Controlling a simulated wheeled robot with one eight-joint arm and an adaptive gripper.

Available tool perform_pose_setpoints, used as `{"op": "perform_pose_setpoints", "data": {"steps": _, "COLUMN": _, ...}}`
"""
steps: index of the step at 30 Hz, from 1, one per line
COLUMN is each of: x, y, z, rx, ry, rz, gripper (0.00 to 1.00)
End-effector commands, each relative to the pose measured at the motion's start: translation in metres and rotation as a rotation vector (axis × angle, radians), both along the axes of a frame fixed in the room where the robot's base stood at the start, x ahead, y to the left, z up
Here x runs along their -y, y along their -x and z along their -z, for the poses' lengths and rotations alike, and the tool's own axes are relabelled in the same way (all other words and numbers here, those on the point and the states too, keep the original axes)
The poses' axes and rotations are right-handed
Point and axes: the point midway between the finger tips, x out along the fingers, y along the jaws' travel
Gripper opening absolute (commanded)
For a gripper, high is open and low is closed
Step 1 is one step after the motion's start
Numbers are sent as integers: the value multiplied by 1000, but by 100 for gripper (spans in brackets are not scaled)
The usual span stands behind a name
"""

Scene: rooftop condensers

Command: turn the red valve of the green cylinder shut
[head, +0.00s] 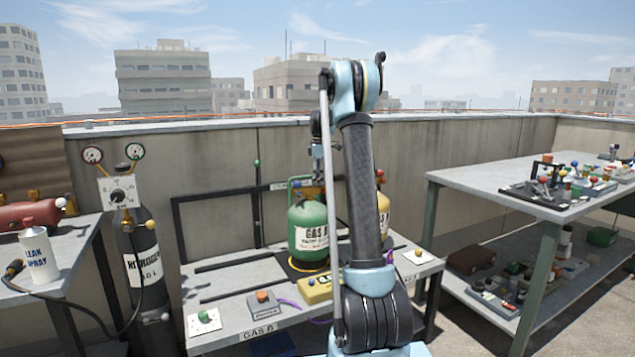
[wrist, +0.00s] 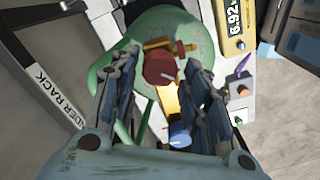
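The green cylinder (head: 308,238), labelled GAS, stands on the low bench; its green body (wrist: 188,28) also shows in the wrist view. Its red valve (wrist: 160,68) sits on a brass fitting (wrist: 170,46) in the wrist view, with a blue knob (wrist: 180,134) nearer the camera. In the head view the valve is hard to make out. My gripper (wrist: 161,72) is open, pointing down over the cylinder's top. Its fingers lie on either side of the red valve, with gaps visible in the picture. I cannot tell whether the fingertips are at the valve's depth.
A yellow cylinder (head: 384,212) stands close at the right, partly behind my arm. A yellow meter (head: 318,290) lies in front of the green cylinder. A rack frame (head: 219,196) stands behind left. A black nitrogen cylinder (head: 140,262) is at left, a cluttered table (head: 490,177) at right.

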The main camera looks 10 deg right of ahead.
Motion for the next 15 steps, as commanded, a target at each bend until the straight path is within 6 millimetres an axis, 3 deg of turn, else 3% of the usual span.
{"op": "perform_pose_setpoints", "data": {"steps": 10, "x": 1, "y": 0, "z": -1, "rx": 1, "ry": 1, "rz": 1, "gripper": 49}}
{"op": "perform_pose_setpoints", "data": {"steps": 15, "x": 2, "y": 0, "z": -14, "rx": 0, "ry": 2, "rz": 1, "gripper": 49}}
